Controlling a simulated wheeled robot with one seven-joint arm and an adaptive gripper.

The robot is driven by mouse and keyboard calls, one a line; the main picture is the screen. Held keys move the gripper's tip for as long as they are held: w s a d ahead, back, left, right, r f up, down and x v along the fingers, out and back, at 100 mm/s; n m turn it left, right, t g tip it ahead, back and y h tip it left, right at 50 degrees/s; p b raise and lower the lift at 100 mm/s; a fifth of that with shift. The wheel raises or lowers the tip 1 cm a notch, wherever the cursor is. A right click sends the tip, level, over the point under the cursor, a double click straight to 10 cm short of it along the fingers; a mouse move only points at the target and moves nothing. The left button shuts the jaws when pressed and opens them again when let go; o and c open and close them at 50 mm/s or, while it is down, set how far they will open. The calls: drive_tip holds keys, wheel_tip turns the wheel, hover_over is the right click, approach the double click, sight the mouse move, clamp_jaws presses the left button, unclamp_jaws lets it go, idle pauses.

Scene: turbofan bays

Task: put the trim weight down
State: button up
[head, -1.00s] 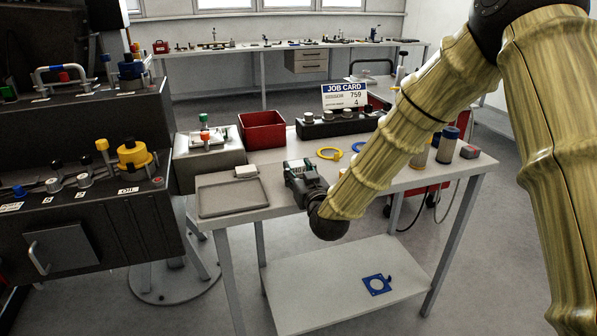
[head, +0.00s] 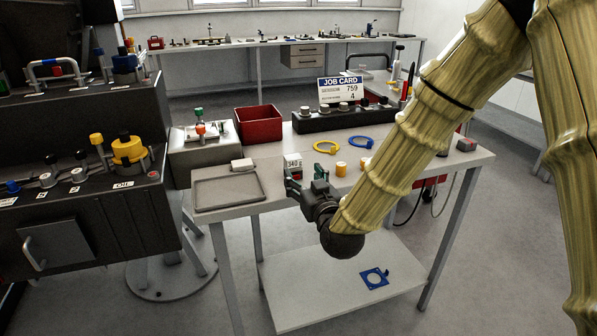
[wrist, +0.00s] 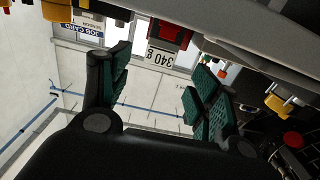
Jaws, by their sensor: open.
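The trim weight (head: 293,160), a small block with a white face marked 340 g, sits on the table right of the grey tray. In the wrist view its label (wrist: 160,56) shows between and beyond the fingertips. My gripper (head: 304,180) is at the table's front edge, just in front of the weight, with its green-padded fingers apart. In the wrist view the fingers (wrist: 158,82) are wide open with nothing between the pads. The weight's lower part is partly hidden by the fingers in the head view.
A grey tray (head: 203,202) with a white block (head: 242,164) lies left. A red bin (head: 259,125) and a black knobbed rack (head: 322,123) stand behind.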

drive_tip(key=shift+v, duration=2.1)
